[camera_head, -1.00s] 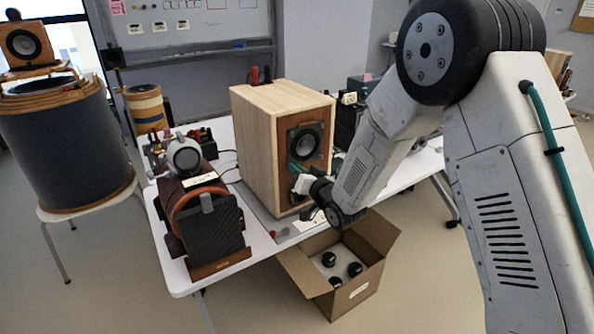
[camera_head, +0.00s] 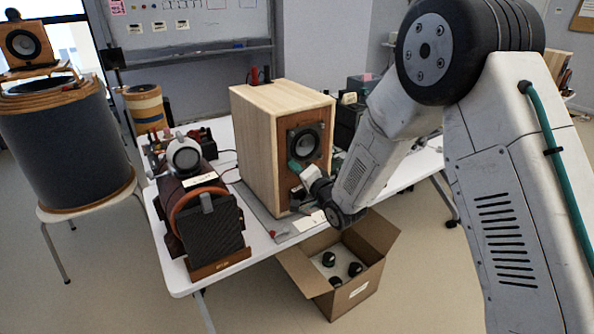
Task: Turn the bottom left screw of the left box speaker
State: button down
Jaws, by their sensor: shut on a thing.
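A pale wooden box speaker (camera_head: 255,125) stands on the white table, with a brown front panel and a round black driver (camera_head: 305,143). A smaller box speaker (camera_head: 22,45) sits on a large dark drum at the far left. My gripper (camera_head: 300,178) is at the lower front of the wooden speaker. It is shut on a green object (camera_head: 293,166), perhaps a screwdriver handle, near the panel's lower left edge. I cannot tell whether its tip touches the panel. The screws are too small to make out, and my wrist hides part of the lower panel.
An open cardboard box (camera_head: 352,298) with several dark round items lies below the table's front edge. A grey strip (camera_head: 262,215) lies beside the wooden speaker.

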jog(key=shift+d+m, duration=0.1)
jog(key=shift+m, duration=0.2)
jog(key=c, duration=1.5)
grip_release()
jog(key=shift+o, duration=0.2)
jog(key=v, duration=0.7)
jog(key=shift+s+d, duration=0.25)
jog(key=shift+s, duration=0.05)
